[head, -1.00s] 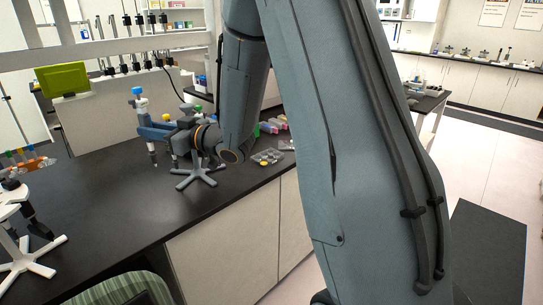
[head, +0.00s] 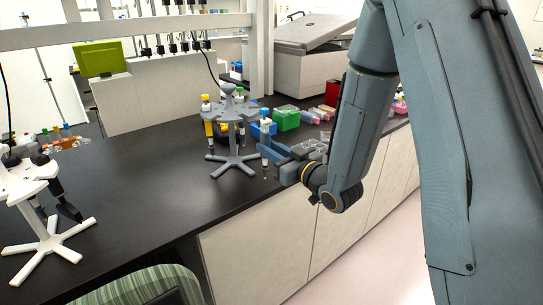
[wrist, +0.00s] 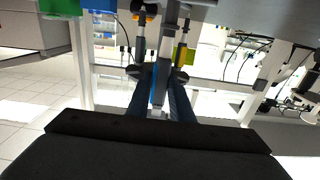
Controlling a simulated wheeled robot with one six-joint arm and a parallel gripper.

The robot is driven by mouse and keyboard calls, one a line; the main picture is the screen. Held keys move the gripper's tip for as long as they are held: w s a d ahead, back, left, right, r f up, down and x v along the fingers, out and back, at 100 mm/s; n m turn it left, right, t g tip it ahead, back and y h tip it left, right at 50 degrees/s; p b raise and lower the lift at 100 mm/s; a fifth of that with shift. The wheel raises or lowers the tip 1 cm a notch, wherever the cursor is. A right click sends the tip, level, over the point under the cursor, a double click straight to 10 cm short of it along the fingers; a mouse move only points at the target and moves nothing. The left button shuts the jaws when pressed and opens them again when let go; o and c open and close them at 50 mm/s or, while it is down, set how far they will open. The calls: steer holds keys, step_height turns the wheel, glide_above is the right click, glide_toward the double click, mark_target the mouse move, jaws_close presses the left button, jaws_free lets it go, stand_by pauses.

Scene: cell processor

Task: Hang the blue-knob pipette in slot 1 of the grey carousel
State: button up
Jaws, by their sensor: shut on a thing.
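The blue-knob pipette (head: 265,127) stands upright in my gripper (head: 269,152), which is shut on it in the head view. Its tip hangs a little above the black bench. The grey carousel (head: 229,113) stands on the bench just left of the pipette, with a gap between its foot and my gripper. It bears a yellow-knob pipette (head: 207,115) on its left side, and other pipettes are partly hidden. Slot numbers cannot be read. In the wrist view, the fingers of my gripper (wrist: 160,78) are close together with the carousel's grey post (wrist: 168,45) beyond them.
A white carousel (head: 42,222) stands at the left front. The black bench (head: 140,205) is bare between the two carousels.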

mark_target(231, 122)
steer(key=x, duration=0.7)
steer(key=shift+w+f+b, duration=0.2)
steer(key=shift+b, duration=0.15)
steer(key=shift+w+a, duration=0.1)
steer(key=shift+a, duration=0.05)
stand_by(0.5)
steer(key=shift+b+x, duration=0.55)
steer(key=shift+x, duration=0.75)
steer(key=shift+w+a, duration=0.35)
steer(key=shift+w, duration=0.2)
steer(key=shift+f+b, duration=0.3)
steer(key=shift+b, duration=0.2)
steer(key=o, duration=0.7)
steer(key=shift+o, duration=0.2)
